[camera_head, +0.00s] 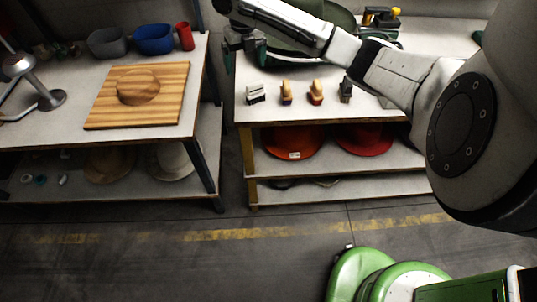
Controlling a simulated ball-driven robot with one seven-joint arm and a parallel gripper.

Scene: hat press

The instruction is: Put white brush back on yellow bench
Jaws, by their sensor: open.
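The yellow bench (243,112) has a pale top and yellow legs and stands in the middle and right of the view. A small whitish brush with dark parts (256,94) rests at its front left, the leftmost in a row of small brushes. I take it for the white brush. My gripper (245,58) points down over the bench's left back part, just behind the whitish brush in the picture. Its fingers are apart and nothing shows between them. Its fingertips are small and dark, so the gap to the bench top cannot be told.
Brushes with tan (286,93) and orange-brown (316,92) handles and a dark one (346,89) stand alongside. A dark green hat form (310,30) lies behind. A left table holds a wooden board (110,110). Red hats (293,140) lie on the lower shelf.

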